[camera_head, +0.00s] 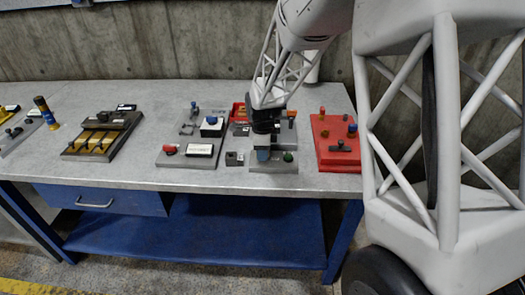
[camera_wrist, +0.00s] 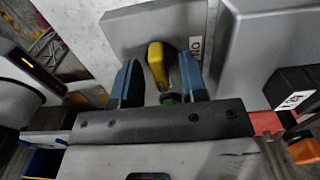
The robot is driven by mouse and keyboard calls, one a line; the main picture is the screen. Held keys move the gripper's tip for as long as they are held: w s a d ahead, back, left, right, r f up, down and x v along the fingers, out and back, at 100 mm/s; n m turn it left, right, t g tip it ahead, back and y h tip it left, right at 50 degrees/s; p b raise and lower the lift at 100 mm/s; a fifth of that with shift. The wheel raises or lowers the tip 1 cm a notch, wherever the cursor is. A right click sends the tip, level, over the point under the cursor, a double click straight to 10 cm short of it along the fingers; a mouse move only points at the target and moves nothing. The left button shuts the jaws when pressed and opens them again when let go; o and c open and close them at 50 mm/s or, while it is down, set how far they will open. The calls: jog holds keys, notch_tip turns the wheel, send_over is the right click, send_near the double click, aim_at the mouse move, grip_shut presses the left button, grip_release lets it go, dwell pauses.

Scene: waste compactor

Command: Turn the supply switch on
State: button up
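A yellow switch lever (camera_wrist: 157,62) stands on a grey panel (camera_wrist: 125,35) in the wrist view, beside a small white label (camera_wrist: 196,45) that seems to read ON. I take it for the supply switch. My gripper (camera_wrist: 159,68) is open, with one blue-grey finger on each side of the lever; I cannot tell whether either touches it. In the head view my gripper (camera_head: 263,154) points down over the grey panel (camera_head: 272,168) near the table's front edge. It hides the lever there.
A red board (camera_head: 336,158) with several knobs lies close on the right. Farther left are a dark tray (camera_head: 80,152) with yellow bars and a dark post (camera_head: 45,112). Bare tabletop lies between them.

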grip_shut()
jog(key=shift+n, duration=0.4)
jog(key=n, duration=0.3)
jog(key=shift+n, duration=0.3)
jog(key=n, duration=1.3)
jog(key=shift+n, duration=0.4)
